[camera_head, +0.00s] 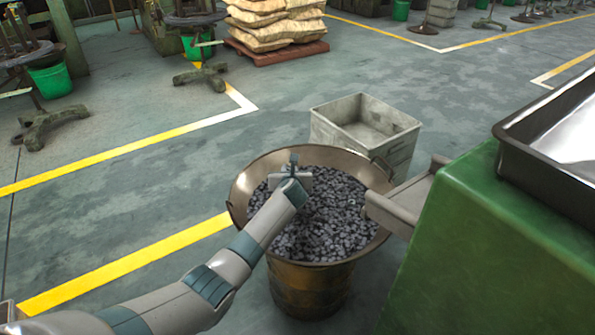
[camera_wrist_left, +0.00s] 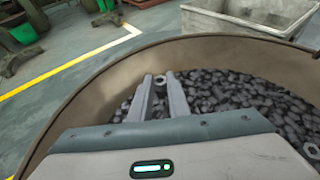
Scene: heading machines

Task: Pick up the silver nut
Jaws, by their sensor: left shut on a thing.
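A wide brass-coloured bucket (camera_head: 310,285) is filled with many small silver-grey nuts (camera_head: 335,215), which also show in the left wrist view (camera_wrist_left: 230,100). My left gripper (camera_head: 294,166) reaches over the left part of the bucket, pointing down toward the pile. In the left wrist view, its two fingers (camera_wrist_left: 160,88) are closed on a silver nut (camera_wrist_left: 160,79), whose ring shape shows between the tips. In the head view my wrist and hand hide this nut. I cannot tell whether it still touches the pile. My right gripper is not in view.
A grey chute (camera_head: 408,200) from the green machine (camera_head: 490,250) ends above the bucket's right rim. A grey open crate (camera_head: 370,130) stands just behind the bucket. A metal tray (camera_head: 545,125) sits on the machine.

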